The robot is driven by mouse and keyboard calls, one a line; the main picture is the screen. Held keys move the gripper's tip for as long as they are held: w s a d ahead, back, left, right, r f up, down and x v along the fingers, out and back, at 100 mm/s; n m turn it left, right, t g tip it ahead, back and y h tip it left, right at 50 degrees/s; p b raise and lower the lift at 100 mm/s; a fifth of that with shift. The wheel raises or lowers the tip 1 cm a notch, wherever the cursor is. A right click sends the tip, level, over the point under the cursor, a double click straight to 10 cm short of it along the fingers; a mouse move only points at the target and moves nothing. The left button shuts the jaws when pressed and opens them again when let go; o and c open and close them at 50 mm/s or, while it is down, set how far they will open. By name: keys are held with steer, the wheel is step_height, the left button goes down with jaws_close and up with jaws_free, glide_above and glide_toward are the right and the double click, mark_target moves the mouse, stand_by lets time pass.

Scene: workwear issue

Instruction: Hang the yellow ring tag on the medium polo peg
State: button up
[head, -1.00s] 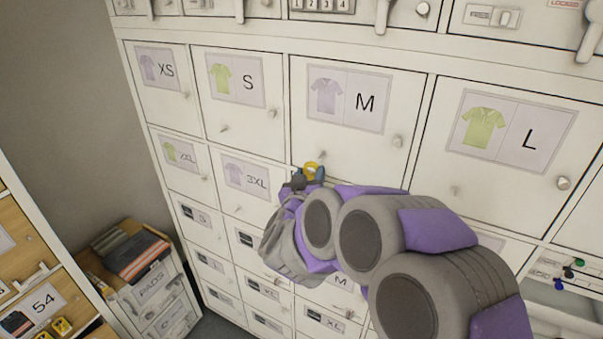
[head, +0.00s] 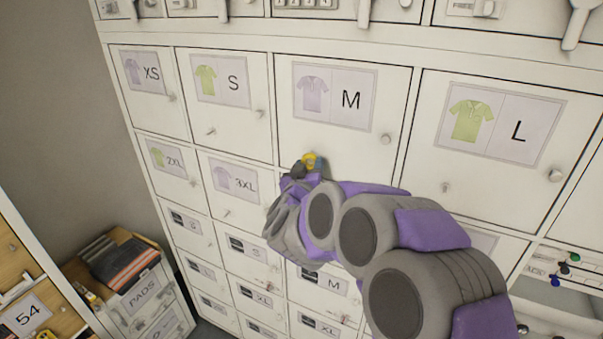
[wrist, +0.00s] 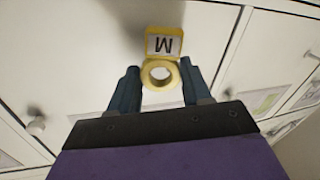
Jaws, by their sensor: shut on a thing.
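The yellow ring tag (wrist: 163,44) is between my gripper's fingers (wrist: 159,68) in the wrist view. In the head view the tag (head: 309,160) is a small yellow spot at my gripper (head: 307,167). My gripper is shut on it, at the lower left part of the medium polo door (head: 340,130), which has a lilac polo picture and an M.
Neighbouring doors carry small pegs, such as the S peg (head: 210,132) and the L peg (head: 445,187). The M door's round knob (head: 385,138) sticks out to the right of my gripper. A drawer unit marked PADS (head: 145,295) stands at lower left.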

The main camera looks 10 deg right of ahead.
mark_target(306, 161)
steer(key=shift+w, duration=0.1)
steer(key=w, duration=0.1)
steer(key=w+b, duration=0.1)
steer(key=shift+w+f, duration=0.35)
steer(key=shift+d, duration=0.2)
steer(key=shift+a, duration=0.15)
stand_by(0.4)
steer(key=o, duration=1.1)
steer(key=shift+w+a, duration=0.1)
steer(key=shift+a, duration=0.05)
